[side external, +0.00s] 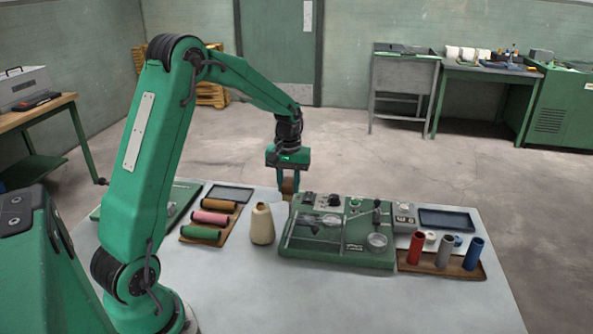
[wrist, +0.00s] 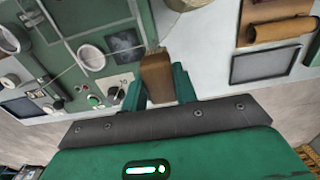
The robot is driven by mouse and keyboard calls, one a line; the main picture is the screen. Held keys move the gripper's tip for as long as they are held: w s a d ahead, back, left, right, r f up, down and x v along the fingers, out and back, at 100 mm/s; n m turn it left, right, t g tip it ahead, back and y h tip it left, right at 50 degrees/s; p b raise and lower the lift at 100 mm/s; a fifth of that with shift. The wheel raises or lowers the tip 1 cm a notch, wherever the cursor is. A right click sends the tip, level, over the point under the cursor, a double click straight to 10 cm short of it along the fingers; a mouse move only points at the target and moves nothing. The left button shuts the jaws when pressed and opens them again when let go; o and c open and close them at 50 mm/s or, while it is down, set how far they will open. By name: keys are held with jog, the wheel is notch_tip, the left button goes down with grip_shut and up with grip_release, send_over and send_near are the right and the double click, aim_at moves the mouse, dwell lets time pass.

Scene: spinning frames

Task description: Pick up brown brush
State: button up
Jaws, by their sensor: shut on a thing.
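The brown brush (wrist: 157,77) is between the two green fingers of my gripper (wrist: 158,90) in the wrist view, with its bristles pointing to the top of the picture. My gripper is shut on it. In the side external view my gripper (side external: 289,191) points down near the far edge of the table, behind the green machine. The brown brush (side external: 288,186) shows there as a small brown patch between the fingers. Its lower end is hidden, and I cannot tell whether it touches the table.
The green machine (side external: 330,254) stands right beside my gripper. A cream cone of yarn (side external: 262,224) stands in front and left. Left are coloured spools (side external: 210,218) on a brown tray and a dark tray (side external: 232,193). Right, upright tubes (side external: 444,251) stand on a wooden tray. The table's front is clear.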

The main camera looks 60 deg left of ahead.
jog(key=shift+d+r, duration=0.5)
jog(key=shift+d, duration=0.35)
jog(key=shift+d+r, duration=0.45)
jog(key=shift+d, duration=0.35)
jog(key=o, duration=0.4)
jog(key=c, duration=0.3)
jog(key=shift+w+d+r, duration=0.1)
jog(key=shift+w, duration=1.05)
jog(key=shift+w+d+r, duration=0.1)
jog(key=shift+w, duration=1.05)
